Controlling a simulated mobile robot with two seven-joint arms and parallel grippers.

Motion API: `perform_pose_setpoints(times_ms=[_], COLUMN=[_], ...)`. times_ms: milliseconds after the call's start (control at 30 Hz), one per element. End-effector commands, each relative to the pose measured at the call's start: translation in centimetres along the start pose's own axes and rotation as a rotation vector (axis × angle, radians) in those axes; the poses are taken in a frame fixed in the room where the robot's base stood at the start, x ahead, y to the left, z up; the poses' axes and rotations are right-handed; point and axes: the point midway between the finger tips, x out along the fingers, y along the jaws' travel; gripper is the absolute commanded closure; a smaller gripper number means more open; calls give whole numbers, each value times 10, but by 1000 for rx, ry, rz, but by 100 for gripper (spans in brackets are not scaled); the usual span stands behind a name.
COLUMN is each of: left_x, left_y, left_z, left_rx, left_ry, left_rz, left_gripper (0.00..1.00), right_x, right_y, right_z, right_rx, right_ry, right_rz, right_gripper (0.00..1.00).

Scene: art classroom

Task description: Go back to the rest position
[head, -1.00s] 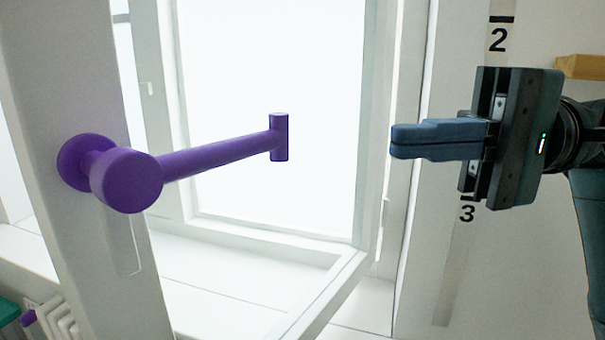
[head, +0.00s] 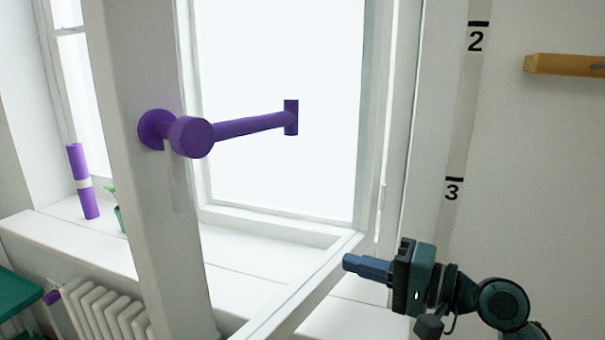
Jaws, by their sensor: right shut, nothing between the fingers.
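My right gripper (head: 347,262) is at the lower right of the head view, pointing left, with its blue fingers together and nothing between them. It is in front of the lower part of the window frame and sill area. A purple window handle (head: 245,127) with a round hub sticks out from the white frame of the open window (head: 150,230). The gripper is below and to the right of the handle, clear of it. My left gripper is not in view.
A white radiator (head: 105,310) is below. A wooden ledge (head: 565,65) is on the right wall, beside a numbered scale (head: 462,130). A green surface (head: 20,300) is at lower left.

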Motion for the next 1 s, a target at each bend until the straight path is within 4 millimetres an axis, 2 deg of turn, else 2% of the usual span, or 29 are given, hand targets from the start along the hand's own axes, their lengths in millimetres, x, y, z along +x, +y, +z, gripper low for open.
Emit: perform_pose_setpoints(times_ms=[33,100,200,267,300,433,533,600,700,800,1000], left_x=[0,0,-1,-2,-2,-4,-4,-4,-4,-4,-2], left_y=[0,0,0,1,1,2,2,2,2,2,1], left_z=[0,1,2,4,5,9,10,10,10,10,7], left_rx=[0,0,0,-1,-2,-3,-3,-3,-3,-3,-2], left_ry=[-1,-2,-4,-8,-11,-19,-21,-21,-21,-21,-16], left_rz=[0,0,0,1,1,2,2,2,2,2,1], left_gripper=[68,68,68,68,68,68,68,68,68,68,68], right_x=[1,-4,-18,-30,-38,-74,-100,-114,-127,-132,-133], right_y=[45,98,166,200,222,283,312,325,334,337,338], right_z=[5,13,33,49,62,113,151,173,193,202,203], right_rx=[-30,-112,-245,-328,-385,-596,-754,-842,-931,-975,-984], right_ry=[65,149,227,251,259,232,175,130,79,54,48], right_rz=[65,164,320,411,473,682,809,871,925,947,951], right_gripper=[100,100,100,100,100,100,100,100,100,100,100])
